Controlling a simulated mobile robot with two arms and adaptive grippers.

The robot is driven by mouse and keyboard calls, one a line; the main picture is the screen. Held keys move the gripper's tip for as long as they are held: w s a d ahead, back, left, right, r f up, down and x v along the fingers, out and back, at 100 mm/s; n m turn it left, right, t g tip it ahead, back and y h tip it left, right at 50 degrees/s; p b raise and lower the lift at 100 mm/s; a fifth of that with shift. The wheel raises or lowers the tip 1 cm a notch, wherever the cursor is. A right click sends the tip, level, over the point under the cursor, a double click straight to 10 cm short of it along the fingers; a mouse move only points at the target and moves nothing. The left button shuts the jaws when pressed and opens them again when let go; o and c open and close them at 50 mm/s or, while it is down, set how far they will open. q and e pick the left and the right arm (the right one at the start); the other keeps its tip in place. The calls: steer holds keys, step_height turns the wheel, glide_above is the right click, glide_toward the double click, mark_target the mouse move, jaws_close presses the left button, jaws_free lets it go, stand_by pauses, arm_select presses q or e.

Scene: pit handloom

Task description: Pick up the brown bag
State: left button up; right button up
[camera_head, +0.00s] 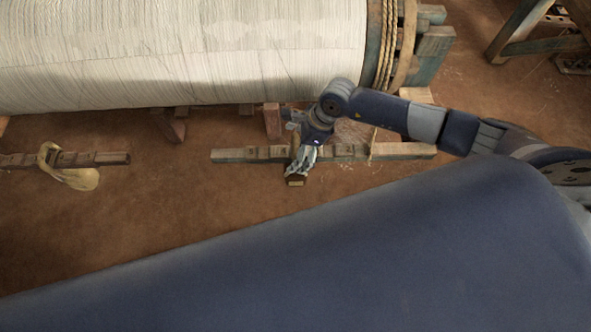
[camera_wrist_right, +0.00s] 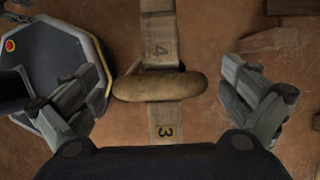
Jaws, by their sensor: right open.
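The brown bag (camera_wrist_right: 160,87) shows in the right wrist view as a long rounded shape lying across a narrow numbered beam (camera_wrist_right: 163,122). In the head view its near end (camera_head: 296,181) shows below my right gripper (camera_head: 303,158), and the rest is mostly hidden by the fingers. In the wrist view my right gripper (camera_wrist_right: 165,97) is open, with one finger on each side of the bag and visible gaps between. I cannot tell how far above the bag the fingertips are. My left gripper is not in view.
The low beam (camera_head: 400,151) lies on the brown floor. The big cloth roll (camera_head: 180,50) of the loom is behind. A wooden stand (camera_head: 540,46) is at far right. Floor between the beams is clear.

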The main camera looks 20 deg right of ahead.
mark_target(293, 143)
steer(key=c, duration=1.8)
steer(key=shift+w+r, duration=0.1)
steer(key=shift+r, duration=0.1)
steer(key=shift+c, duration=1.3)
steer(key=shift+r, duration=0.15)
steer(key=shift+r+p, duration=1.4)
steer(key=shift+r, duration=0.35)
steer(key=s+d+p, duration=0.3)
steer(key=s, duration=0.4)
steer(key=s+d+r+p, duration=0.1)
steer(key=s+d+p, duration=0.2)
steer(key=s, duration=0.4)
steer(key=shift+s+p, duration=0.3)
steer(key=shift+s, duration=0.1)
steer(key=shift+w, duration=0.1)
